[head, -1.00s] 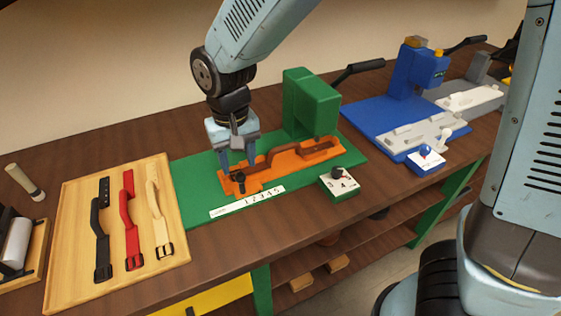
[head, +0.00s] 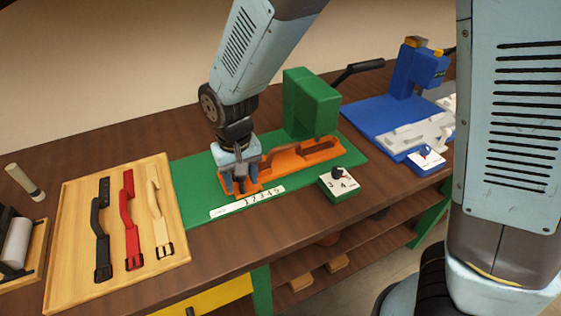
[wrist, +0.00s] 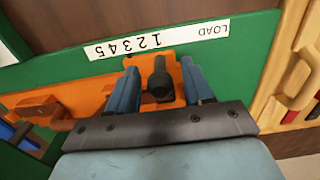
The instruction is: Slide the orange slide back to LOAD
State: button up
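The orange slide (head: 292,160) lies on the green base (head: 192,182) of the green press (head: 310,103). Its left end is out in front of the press, with a dark upright knob (wrist: 158,80) on it. My gripper (head: 240,188) is lowered over this end. In the wrist view my gripper's two blue fingers (wrist: 160,90) stand on either side of the knob, with a visible gap on each side. The knob is hidden by my gripper in the head view. A white scale strip (head: 247,201) runs along the slide; in the wrist view the knob is beside the 1, with LOAD further right.
A small dial box (head: 341,184) stands right of the strip. A wooden board (head: 78,200) with black, red and cream straps lies at left. A blue press (head: 418,70) stands at right. The table front edge is close to the base.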

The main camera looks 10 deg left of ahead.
jog(key=c, duration=0.7)
jog(key=shift+s+a, duration=0.4)
jog(key=shift+a, duration=0.25)
jog(key=shift+c, duration=0.2)
jog(key=shift+a, duration=0.1)
jog(key=shift+o, duration=0.4)
jog(key=shift+s+a, duration=0.95)
jog(key=shift+a, duration=0.45)
jog(key=shift+s+a, duration=1)
jog(key=shift+a, duration=0.35)
jog(key=shift+s+a, duration=0.95)
jog(key=shift+a, duration=0.45)
jog(key=shift+o, duration=1)
jog(key=shift+s+a, duration=0.1)
jog(key=o, duration=0.5)
jog(key=shift+r, duration=0.1)
